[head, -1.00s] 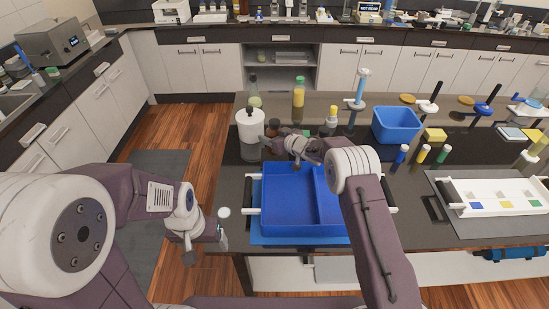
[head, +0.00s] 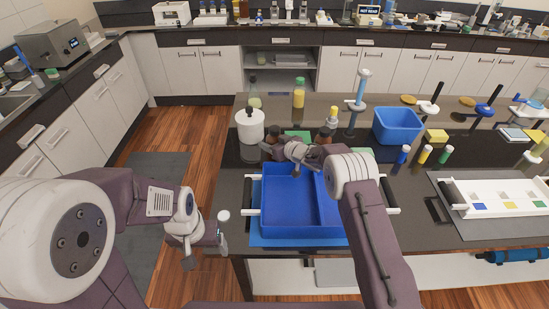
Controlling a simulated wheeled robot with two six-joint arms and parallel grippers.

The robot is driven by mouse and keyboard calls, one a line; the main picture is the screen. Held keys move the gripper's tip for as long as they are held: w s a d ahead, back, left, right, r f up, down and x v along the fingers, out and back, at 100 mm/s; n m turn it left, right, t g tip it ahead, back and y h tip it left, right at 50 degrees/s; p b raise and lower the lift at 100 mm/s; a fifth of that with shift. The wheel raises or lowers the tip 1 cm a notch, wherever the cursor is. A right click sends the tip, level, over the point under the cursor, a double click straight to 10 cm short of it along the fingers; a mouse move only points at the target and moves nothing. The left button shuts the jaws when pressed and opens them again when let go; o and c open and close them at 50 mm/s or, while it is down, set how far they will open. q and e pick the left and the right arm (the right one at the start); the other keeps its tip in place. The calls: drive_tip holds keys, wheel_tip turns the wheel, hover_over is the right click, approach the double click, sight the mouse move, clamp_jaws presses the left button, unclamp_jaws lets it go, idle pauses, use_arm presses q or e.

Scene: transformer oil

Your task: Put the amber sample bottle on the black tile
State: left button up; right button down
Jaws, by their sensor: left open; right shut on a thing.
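My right gripper (head: 268,150) is behind the back edge of the blue tray, low over the dark table. It is shut on a small dark brown thing (head: 273,131), which looks like the amber sample bottle, mostly hidden by the gripper. Another dark-topped thing (head: 323,133) stands just right of my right wrist, partly hidden. I cannot clearly make out the black tile; a dark rectangle (head: 436,210) lies left of the grey mat.
The blue divided tray (head: 290,228) fills the front middle. A white bottle (head: 250,125), a yellow bottle (head: 299,93) and a blue bin (head: 397,124) stand behind. A white rack with coloured squares (head: 495,190) is at right.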

drive_tip(key=shift+f, duration=0.15)
drive_tip(key=shift+c, duration=2)
unclamp_jaws()
drive_tip(key=shift+o, duration=0.4)
drive_tip(key=shift+s+f, duration=0.1)
drive_tip(key=shift+o, duration=1.2)
drive_tip(key=b+v, duration=0.1)
drive_tip(key=v, duration=0.8)
drive_tip(key=shift+b, duration=0.3)
